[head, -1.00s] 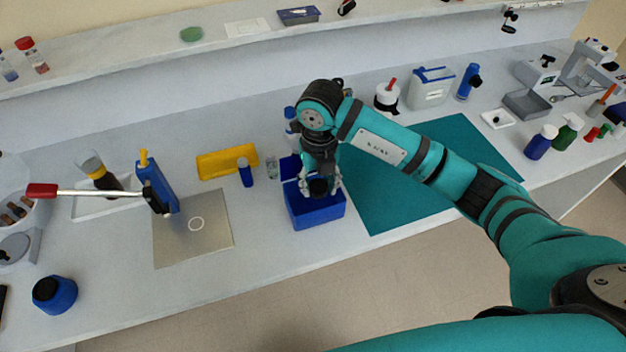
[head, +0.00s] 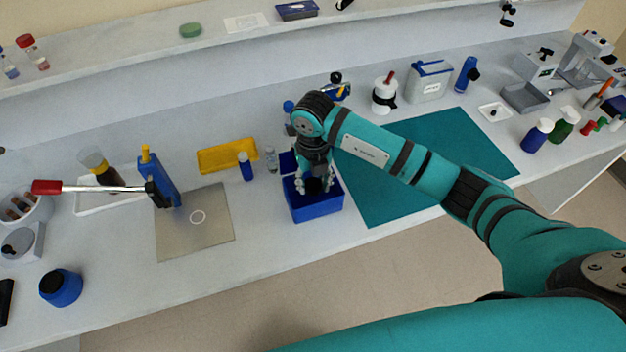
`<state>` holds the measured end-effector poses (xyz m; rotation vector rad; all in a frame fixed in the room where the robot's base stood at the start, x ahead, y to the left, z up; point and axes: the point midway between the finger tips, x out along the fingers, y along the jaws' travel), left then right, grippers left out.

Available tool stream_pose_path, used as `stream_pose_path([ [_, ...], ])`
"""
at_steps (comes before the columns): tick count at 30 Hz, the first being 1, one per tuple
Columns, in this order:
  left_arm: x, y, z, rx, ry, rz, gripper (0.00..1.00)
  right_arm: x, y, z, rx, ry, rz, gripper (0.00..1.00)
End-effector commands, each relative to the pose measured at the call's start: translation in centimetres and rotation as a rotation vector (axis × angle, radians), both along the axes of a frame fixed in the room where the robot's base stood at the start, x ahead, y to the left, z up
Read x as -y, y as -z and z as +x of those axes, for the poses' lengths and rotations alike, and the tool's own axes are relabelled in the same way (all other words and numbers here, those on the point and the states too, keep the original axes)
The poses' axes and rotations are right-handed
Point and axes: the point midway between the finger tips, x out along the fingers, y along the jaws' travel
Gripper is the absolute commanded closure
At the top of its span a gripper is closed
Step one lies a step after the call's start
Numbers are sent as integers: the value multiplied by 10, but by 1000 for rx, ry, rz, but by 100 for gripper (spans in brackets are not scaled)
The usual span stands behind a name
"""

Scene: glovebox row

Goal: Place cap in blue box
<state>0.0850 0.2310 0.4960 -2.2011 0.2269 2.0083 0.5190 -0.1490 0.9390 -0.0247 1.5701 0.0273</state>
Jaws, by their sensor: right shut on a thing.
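The blue box (head: 318,209) stands near the front of the bench, between the grey plate and the teal mat. My right gripper (head: 315,190) points down into the mouth of the box. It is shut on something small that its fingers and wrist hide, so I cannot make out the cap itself. My left gripper is not in view.
A teal mat (head: 400,190) lies right of the box. A grey plate (head: 185,235), a yellow tray (head: 222,158) and a small blue bottle (head: 246,168) are to the left.

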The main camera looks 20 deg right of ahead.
Motion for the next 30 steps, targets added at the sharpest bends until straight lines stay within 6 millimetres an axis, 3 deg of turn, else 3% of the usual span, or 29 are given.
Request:
stream_pose_path([
  [8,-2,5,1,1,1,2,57,0,5,0,0,1,0,72],
  [9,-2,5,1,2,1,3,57,0,5,0,0,1,0,56],
  [14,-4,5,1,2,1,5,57,0,5,0,0,1,0,37],
  [22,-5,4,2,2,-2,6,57,0,4,0,0,1,0,37],
  [27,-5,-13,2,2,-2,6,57,0,-14,0,-1,1,1,37],
  [30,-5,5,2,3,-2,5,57,0,-27,2,6,0,1,37],
])
